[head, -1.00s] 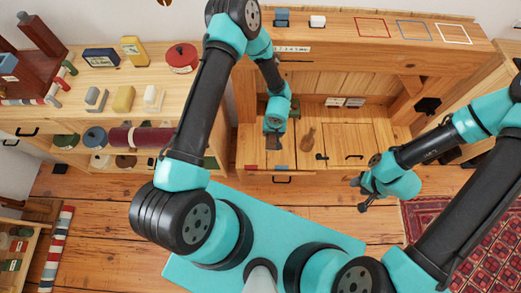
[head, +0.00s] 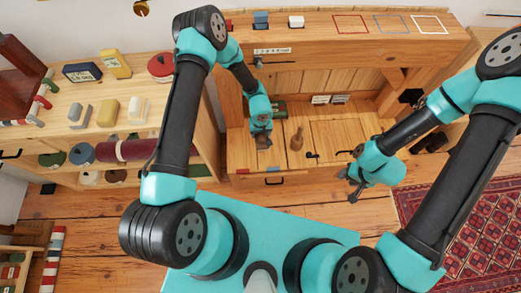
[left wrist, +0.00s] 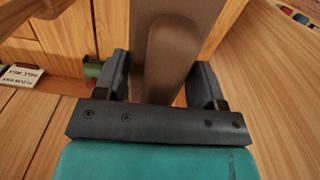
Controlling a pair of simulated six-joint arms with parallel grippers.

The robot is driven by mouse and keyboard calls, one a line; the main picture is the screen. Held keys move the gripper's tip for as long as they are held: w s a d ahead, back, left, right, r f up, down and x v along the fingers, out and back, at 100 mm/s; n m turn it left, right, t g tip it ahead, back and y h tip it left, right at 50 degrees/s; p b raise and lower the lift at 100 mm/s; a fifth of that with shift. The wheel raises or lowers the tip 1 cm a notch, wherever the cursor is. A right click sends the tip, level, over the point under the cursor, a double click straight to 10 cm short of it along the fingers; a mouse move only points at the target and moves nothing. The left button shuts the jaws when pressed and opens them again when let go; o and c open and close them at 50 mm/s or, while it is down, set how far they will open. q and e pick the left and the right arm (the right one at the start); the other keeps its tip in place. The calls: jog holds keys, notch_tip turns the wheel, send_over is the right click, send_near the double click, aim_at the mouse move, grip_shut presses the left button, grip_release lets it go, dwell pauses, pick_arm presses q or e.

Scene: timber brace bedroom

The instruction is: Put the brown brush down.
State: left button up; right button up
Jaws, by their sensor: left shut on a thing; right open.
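My left gripper (head: 262,136) is over the left part of the wooden workbench (head: 240,150). In the left wrist view its fingers (left wrist: 162,82) are shut on the brown brush (left wrist: 172,55), whose broad brown body extends up out of the picture. In the head view only a small dark end of the brush (head: 264,144) shows below the fingers. I cannot tell whether it touches the bench. My right gripper (head: 356,176) is open and empty, in front of the bench's right side.
A shelf (head: 70,125) with blocks and tins stands at the left.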

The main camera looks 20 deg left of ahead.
pick_arm(q)
notch_tip(320, 180, down, 13)
jog(key=shift+r, duration=0.2)
jog(key=shift+f, duration=1.8)
jog(key=o, duration=0.9)
jog(key=shift+c, duration=0.2)
